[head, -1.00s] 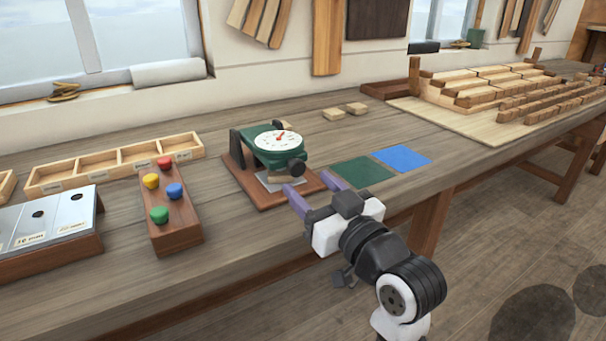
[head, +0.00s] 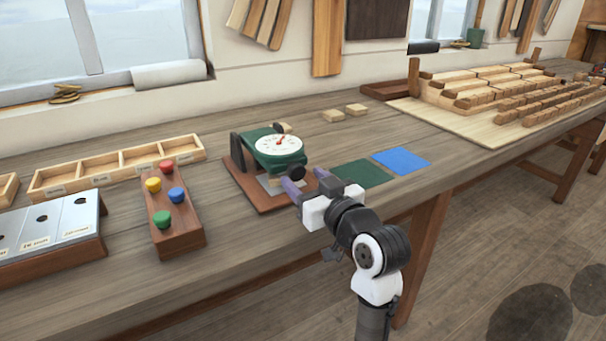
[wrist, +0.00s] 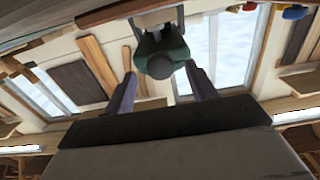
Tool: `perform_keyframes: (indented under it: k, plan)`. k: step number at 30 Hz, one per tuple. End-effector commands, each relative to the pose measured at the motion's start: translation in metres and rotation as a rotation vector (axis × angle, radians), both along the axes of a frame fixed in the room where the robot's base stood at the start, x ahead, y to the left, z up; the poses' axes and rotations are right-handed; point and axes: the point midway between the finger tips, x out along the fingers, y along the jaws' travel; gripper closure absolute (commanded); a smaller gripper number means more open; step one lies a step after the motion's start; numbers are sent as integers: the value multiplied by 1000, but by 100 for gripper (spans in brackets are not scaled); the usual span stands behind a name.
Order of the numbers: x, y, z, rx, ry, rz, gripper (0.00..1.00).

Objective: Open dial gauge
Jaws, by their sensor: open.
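The dial gauge (head: 277,147) has a green body and a round white face with a red needle. It stands on a reddish-brown wooden base (head: 251,190) on the workbench. A dark round knob (head: 296,173) sits at its front end; the knob also shows in the wrist view (wrist: 160,66). My gripper (head: 306,183) is open at the front right of the gauge, its purple fingers reaching toward the knob. In the wrist view my gripper (wrist: 163,86) has one finger on each side of the knob, apart from it. A small grey plate under the gauge is partly hidden by my fingers.
A wooden block with coloured pegs (head: 176,226) stands left of the gauge, with a divided tray (head: 112,171) behind. Green (head: 362,174) and blue (head: 402,160) mats lie to the right. Two small wood pieces (head: 333,116) lie behind.

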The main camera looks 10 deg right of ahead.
Motion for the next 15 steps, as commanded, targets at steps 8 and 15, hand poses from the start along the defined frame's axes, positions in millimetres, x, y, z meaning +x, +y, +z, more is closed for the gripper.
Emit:
perform_keyframes:
  k: [8, 15]
  plan:
    - [15, 6, 0, -2, -1, 0, 44]
    - [15, 6, 0, -2, -1, 0, 48]
